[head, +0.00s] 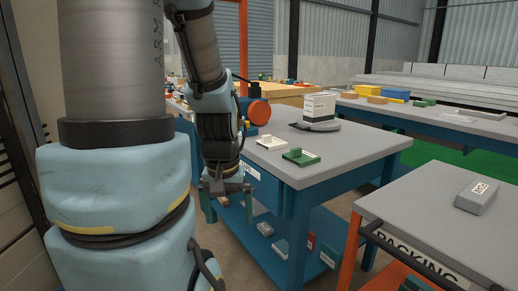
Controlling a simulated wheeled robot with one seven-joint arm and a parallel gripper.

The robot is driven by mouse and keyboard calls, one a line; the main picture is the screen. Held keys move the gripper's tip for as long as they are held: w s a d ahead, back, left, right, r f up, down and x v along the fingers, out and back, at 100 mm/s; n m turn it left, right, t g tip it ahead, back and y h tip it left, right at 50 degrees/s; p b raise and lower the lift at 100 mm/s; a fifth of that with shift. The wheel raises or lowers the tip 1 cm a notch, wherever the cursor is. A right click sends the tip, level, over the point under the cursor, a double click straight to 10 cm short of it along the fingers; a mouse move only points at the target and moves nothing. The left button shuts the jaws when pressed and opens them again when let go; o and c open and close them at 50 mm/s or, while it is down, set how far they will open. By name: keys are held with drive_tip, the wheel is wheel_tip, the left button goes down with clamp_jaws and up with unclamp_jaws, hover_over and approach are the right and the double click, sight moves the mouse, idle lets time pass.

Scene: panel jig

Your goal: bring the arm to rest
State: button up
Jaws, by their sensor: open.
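My arm fills the left of the head view, and its far part hangs down beside the near left corner of a grey-topped blue table (345,150). My gripper (228,207) points down in front of the table's left side, apart from the tabletop things. Its two fingers stand apart, and I see nothing between them.
On the table stand a white box (319,106) on a dark base, a white block (270,142) and a green block (300,157). Boxes lie on the lower shelf (310,240).

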wheel_tip(320, 180, up, 14)
drive_tip(key=p, duration=1.3)
drive_tip(key=shift+w+r, duration=0.2)
drive_tip(key=shift+r, duration=0.05)
